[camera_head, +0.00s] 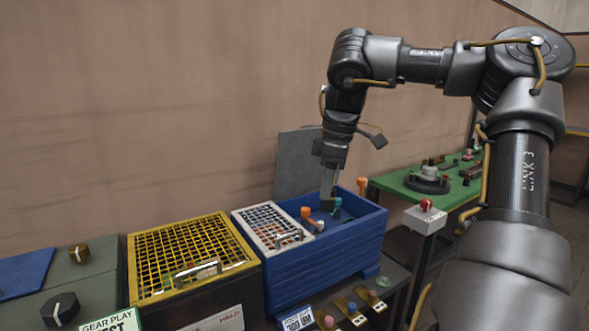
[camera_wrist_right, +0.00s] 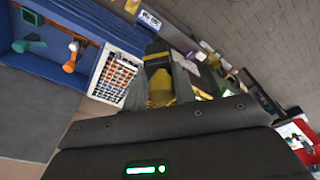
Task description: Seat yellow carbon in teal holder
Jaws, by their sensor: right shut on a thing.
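My right gripper (camera_head: 328,190) points down over the blue crate, at its far side. In the wrist view its two fingers (camera_wrist_right: 160,72) are shut on a yellow piece (camera_wrist_right: 160,88), which looks like the yellow carbon; the fingers hide part of it. In the head view the fingers hide it, and I cannot make it out. A small teal piece (camera_head: 337,203) shows in the crate close to the fingertips; it also shows in the wrist view (camera_wrist_right: 30,44), apart from the fingers. I cannot tell whether it is the teal holder. My left gripper is out of view.
The blue crate (camera_head: 322,258) also holds orange-headed pieces (camera_head: 306,212). A white grid basket (camera_head: 246,214) sits at its left, then a yellow mesh cage (camera_head: 135,247). A red button box (camera_head: 427,216) and green table (camera_head: 395,184) stand right. A grey panel rises behind the crate.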

